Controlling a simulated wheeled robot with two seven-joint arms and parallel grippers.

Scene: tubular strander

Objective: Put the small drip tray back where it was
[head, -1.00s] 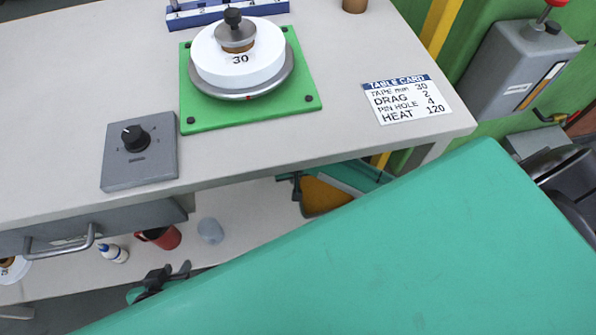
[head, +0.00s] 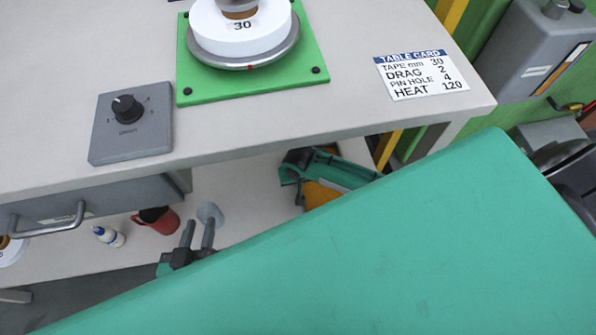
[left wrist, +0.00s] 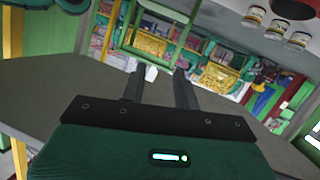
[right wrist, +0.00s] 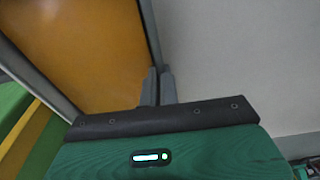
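The small drip tray appears to be the orange-floored, grey-rimmed tray (head: 318,195) below the table edge, partly hidden by my right gripper and arm. It fills the upper left of the right wrist view (right wrist: 85,45). My right gripper (right wrist: 157,78) has its fingers close together on the tray's thin grey rim. In the head view it shows as a dark finger part (head: 299,188) beside the tray. My left gripper (head: 198,230) is open and empty over the lower shelf, fingers pointing at a pale grey-blue round thing (head: 212,211). Its fingers stand apart in the left wrist view (left wrist: 158,80).
The grey table (head: 350,45) carries a green plate (head: 200,90) with a white roll, a knob box (head: 130,140) and a table card (head: 420,75). On the lower shelf stand a red mug (head: 165,222) and a small bottle (head: 108,236). A drawer handle (head: 50,222) juts out.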

